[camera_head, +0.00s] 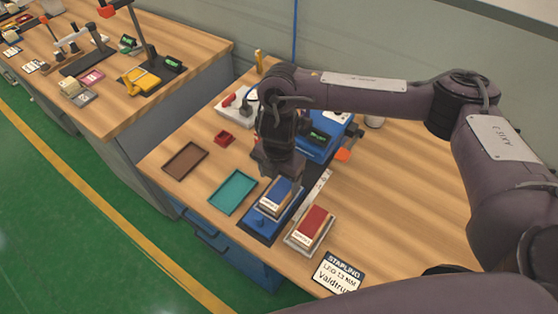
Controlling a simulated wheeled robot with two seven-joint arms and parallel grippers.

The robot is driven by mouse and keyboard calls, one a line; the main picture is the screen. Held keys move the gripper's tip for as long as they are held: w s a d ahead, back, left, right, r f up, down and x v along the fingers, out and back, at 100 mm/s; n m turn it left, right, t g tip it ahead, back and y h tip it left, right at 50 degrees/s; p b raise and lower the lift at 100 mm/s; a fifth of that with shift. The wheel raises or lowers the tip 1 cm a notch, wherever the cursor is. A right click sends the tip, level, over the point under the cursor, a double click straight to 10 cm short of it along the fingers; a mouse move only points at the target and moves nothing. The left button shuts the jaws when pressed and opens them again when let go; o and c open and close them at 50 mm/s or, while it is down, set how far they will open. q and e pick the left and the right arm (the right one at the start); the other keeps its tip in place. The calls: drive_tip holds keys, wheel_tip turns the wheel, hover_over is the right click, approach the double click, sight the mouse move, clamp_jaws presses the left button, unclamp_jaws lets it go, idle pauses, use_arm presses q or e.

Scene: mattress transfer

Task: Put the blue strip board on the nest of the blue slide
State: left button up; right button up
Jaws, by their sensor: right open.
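The blue slide (256,222) is a flat blue base near the front of the wooden bench. A blue-topped board with a white label (279,197), which looks like the blue strip board, lies over its upper part. I cannot tell whether it is fully seated in the nest, which is covered. My right gripper (279,170) reaches in from the right and points down just above and behind this board. It is open, and its fingertips are partly hidden, so any contact with the board is unclear. My left gripper is not in view.
A red-topped board (314,222) sits on a grey base just right of the blue slide. A teal tray (232,192) and a brown tray (185,160) lie to the left. A blue machine (318,148) stands behind. The right side of the bench is clear.

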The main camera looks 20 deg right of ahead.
sight(279, 191)
wheel_tip(279, 191, up, 7)
drive_tip(key=shift+f, duration=0.15)
idle(0.6)
